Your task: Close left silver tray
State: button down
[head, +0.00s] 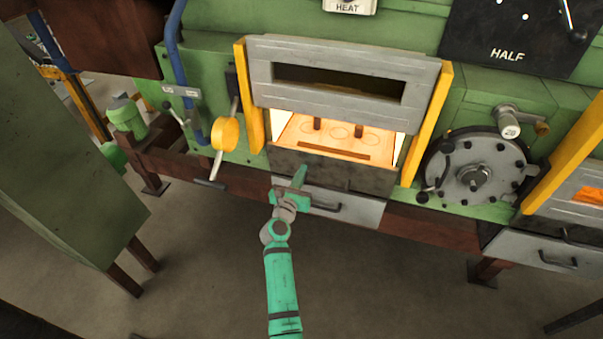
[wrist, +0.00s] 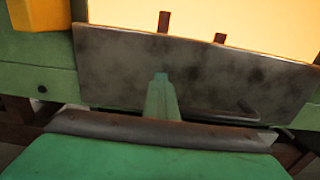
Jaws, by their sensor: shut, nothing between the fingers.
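The left silver tray (head: 361,211) is a grey metal drawer front with a dark bar handle (head: 326,207), low under the glowing furnace opening in the head view. I cannot tell how far it stands out from the frame. My green gripper (head: 300,176) is shut and empty, in front of the tray's left part and the dark sill panel (head: 345,175). The gripper and my wrist hide the tray's left end. In the wrist view, my shut fingers (wrist: 161,90) point at the dark panel (wrist: 115,65); contact cannot be judged.
Above is the furnace opening with a raised grey door (head: 410,68) between yellow guides. A yellow round knob (head: 225,134) is at left, a grey dial wheel (head: 472,172) at right. Another silver tray (head: 525,247) is farther right. A green cabinet (head: 60,150) stands at left; floor in front is clear.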

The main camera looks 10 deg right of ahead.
jog(key=v, duration=1.4)
jog(key=s+a+f+m+y, duration=0.2)
jog(key=s+f+m, duration=0.2)
jog(key=s, duration=0.4)
jog(key=s+a+f+m+g+y, duration=0.15)
jog(key=s+f+m, duration=0.3)
jog(key=s, duration=0.45)
jog(key=s+a+f+m+t+y, duration=0.1)
jog(key=s+a+f+m+y, duration=0.15)
jog(key=s+f, duration=0.4)
jog(key=s+r+m+y, duration=0.1)
jog(key=s+r+m, duration=0.6)
jog(key=s, duration=0.5)
jog(key=s+r+m+y, duration=0.1)
jog(key=s+r+m, duration=0.6)
jog(key=s+m, duration=0.5)
jog(key=shift+s+m, duration=0.3)
jog(key=shift+s, duration=0.35)
